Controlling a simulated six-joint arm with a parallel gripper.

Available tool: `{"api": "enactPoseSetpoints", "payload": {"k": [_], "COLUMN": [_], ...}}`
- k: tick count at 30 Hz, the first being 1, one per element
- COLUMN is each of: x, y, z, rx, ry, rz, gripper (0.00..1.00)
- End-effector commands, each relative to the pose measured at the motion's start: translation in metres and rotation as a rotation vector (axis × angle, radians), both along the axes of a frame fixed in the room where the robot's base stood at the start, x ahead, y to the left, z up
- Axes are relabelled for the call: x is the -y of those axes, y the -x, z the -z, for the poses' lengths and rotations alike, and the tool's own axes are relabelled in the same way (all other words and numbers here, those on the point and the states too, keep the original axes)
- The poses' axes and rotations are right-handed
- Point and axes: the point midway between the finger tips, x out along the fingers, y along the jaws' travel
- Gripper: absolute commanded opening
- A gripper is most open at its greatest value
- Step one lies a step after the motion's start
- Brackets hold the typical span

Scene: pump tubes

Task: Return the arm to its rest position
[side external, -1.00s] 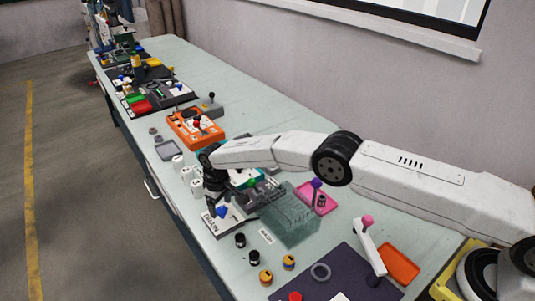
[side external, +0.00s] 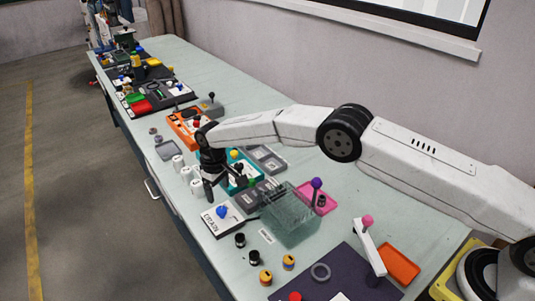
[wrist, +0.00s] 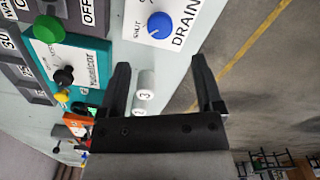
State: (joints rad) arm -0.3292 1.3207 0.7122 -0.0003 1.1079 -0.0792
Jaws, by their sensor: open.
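My gripper (side external: 221,183) hangs above the bench beside the white drain panel (side external: 222,219) with its blue knob (side external: 222,211). In the wrist view my gripper (wrist: 165,90) has its two black fingers wide apart with nothing held. The drain panel (wrist: 186,25) and its blue knob (wrist: 160,25) show beyond the fingers, upper middle. White numbered cylinders (wrist: 144,88) appear between the fingers but farther off. My arm reaches in from the right in the side view.
A clear tube rack (side external: 288,215) stands right of the drain panel. A teal box (wrist: 75,65), a pink tray (side external: 318,197) with a purple-topped lever, an orange box (side external: 185,126) and an orange tray (side external: 399,264) share the bench. Bare bench (side external: 270,90) lies along the wall.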

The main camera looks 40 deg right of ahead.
Motion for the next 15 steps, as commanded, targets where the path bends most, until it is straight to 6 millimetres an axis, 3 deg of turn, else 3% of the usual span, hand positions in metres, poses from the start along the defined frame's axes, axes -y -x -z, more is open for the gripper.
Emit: {"api": "enactPoseSetpoints", "payload": {"k": [8, 15], "x": [0.007, 0.029], "y": [0.000, 0.007], "z": [-0.008, -0.032], "rx": [0.008, 0.029], "ry": [-0.002, -0.009], "rz": [0.012, 0.051], "gripper": [0.84, 0.84]}}
